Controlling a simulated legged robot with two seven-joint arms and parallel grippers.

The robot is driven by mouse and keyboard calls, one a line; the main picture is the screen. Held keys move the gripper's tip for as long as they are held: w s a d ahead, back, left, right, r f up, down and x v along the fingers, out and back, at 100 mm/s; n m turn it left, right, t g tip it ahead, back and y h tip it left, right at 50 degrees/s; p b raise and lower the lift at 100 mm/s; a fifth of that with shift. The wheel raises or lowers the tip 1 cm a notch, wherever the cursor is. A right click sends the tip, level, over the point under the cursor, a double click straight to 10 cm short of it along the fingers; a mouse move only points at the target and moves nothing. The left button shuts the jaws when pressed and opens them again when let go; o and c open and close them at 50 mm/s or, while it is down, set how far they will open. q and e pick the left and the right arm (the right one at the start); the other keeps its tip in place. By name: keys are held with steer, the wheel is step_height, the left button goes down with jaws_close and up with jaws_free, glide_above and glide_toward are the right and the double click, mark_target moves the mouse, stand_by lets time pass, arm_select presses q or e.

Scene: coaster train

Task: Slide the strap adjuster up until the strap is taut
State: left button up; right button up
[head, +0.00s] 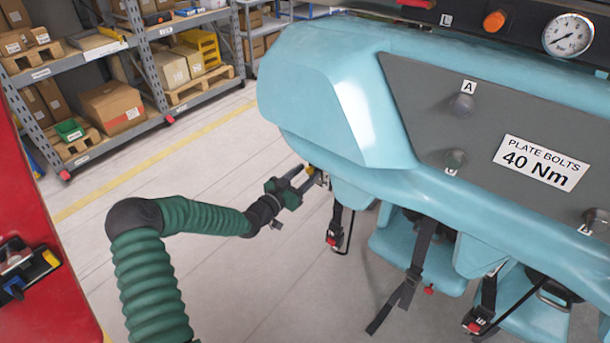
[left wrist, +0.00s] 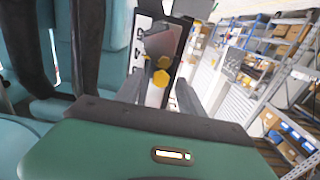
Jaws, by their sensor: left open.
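A black strap (head: 421,245) hangs from the underside of the blue coaster car, with a dark adjuster (head: 410,284) low on it and a loose tail trailing down to the left. The strap looks slanted at its lower end. My left gripper (head: 308,178) is open beside the car's left lower edge, left of this strap and apart from it. In the left wrist view, my left gripper (left wrist: 160,95) has its two fingers apart, with a metal bracket (left wrist: 157,92) bearing yellow bolt heads seen between or beyond them. Whether they touch it is unclear. My right gripper is not in view.
The blue car body (head: 330,95) fills the upper right, with a grey panel and a "40 Nm" label (head: 538,163). Another buckle with a red button (head: 332,240) hangs near my gripper. A red cabinet (head: 40,240) stands at left. Floor between is clear.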

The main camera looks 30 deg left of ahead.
arm_select(q)
steer(key=shift+c, duration=0.3)
steer(key=shift+a, duration=0.15)
steer(key=c, duration=0.5)
jaws_close()
